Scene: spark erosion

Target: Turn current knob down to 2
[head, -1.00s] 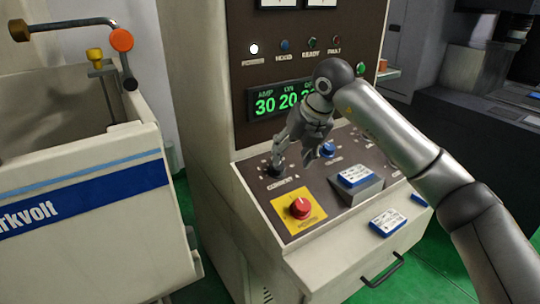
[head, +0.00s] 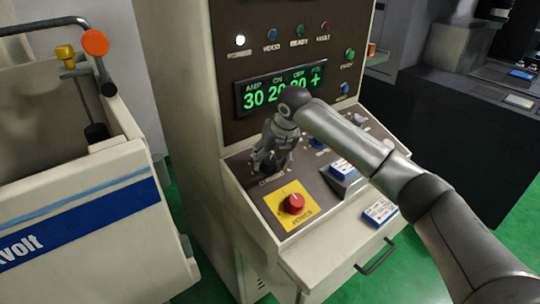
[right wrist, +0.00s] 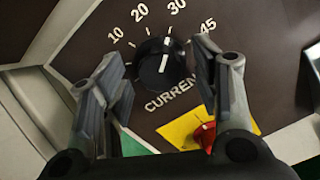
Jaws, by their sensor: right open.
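The black CURRENT knob (right wrist: 152,76) shows in the right wrist view on the dark sloping panel. Its white mark points up and slightly right, roughly toward 30 on the printed scale. My right gripper (right wrist: 158,58) is open, with one finger on each side of the knob; I cannot tell whether either touches it. In the head view my right gripper (head: 266,160) is over the knob and largely hides it. The green display (head: 280,93) reads 30 under AMP. My left gripper is not in view.
A red stop button (head: 293,203) on a yellow plate sits just in front of the knob. A blue-and-white box (head: 343,170) stands right of it on the panel, and another (head: 380,211) lies lower. A cream tank (head: 80,215) stands at left.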

